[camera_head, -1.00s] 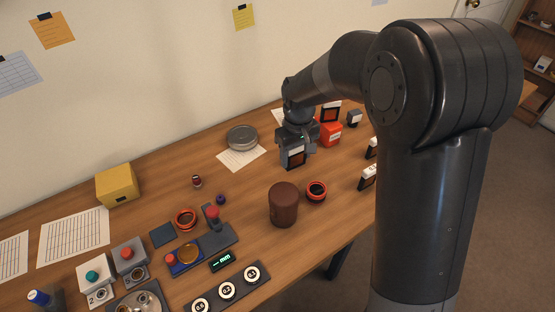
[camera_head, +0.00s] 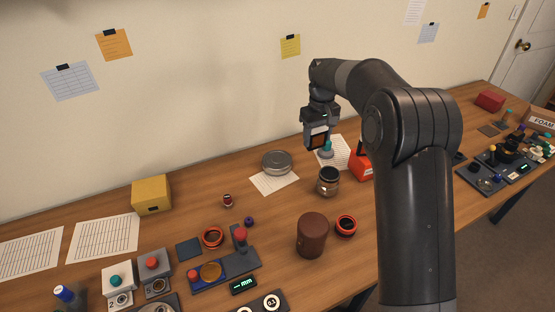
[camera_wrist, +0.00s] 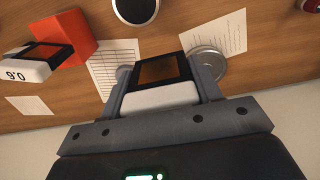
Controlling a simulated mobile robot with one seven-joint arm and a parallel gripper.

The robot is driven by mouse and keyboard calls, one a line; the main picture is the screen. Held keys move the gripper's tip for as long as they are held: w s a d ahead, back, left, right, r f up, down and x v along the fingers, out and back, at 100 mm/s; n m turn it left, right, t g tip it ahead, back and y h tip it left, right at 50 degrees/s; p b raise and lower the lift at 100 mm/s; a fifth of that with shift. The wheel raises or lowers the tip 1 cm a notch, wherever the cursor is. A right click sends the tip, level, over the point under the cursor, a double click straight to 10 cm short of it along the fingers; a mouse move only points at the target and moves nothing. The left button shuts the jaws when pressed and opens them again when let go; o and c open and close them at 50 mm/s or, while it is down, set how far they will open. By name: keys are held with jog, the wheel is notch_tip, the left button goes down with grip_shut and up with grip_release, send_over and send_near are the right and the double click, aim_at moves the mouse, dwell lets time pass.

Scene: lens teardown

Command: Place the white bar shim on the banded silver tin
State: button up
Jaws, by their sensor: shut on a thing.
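My gripper (camera_head: 317,137) is shut on the white bar shim (camera_wrist: 160,97), held in the air above the back of the table. The shim is a white bar with a dark-framed amber window; it also shows in the head view (camera_head: 317,129). The banded silver tin, a low round grey tin (camera_head: 277,162), sits on a paper sheet left of and below my gripper in the head view. In the wrist view the tin (camera_wrist: 212,60) is partly hidden behind the right finger. The shim is apart from the tin.
A jar with a dark top (camera_head: 328,181) stands right of the tin. A teal-knobbed grey piece (camera_head: 326,152) stands on a sheet below my gripper. A red box (camera_head: 361,167), a brown cylinder (camera_head: 312,236) and a yellow box (camera_head: 152,192) are also on the table.

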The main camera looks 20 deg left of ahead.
jog(key=a+f, duration=0.2)
jog(key=a, duration=0.1)
jog(key=a+f, duration=0.2)
jog(key=a, duration=0.2)
jog(key=a+f, duration=0.2)
jog(key=a, duration=0.2)
jog(key=shift+w+a+f, duration=0.1)
jog(key=shift+a+f, duration=0.15)
jog(key=shift+f, duration=0.15)
jog(key=shift+a+f, duration=0.15)
jog(key=shift+f, duration=1.9)
jog(key=shift+f, duration=0.15)
jog(key=o, duration=1)
notch_tip(320, 180, up, 12)
jog(key=shift+r, duration=0.2)
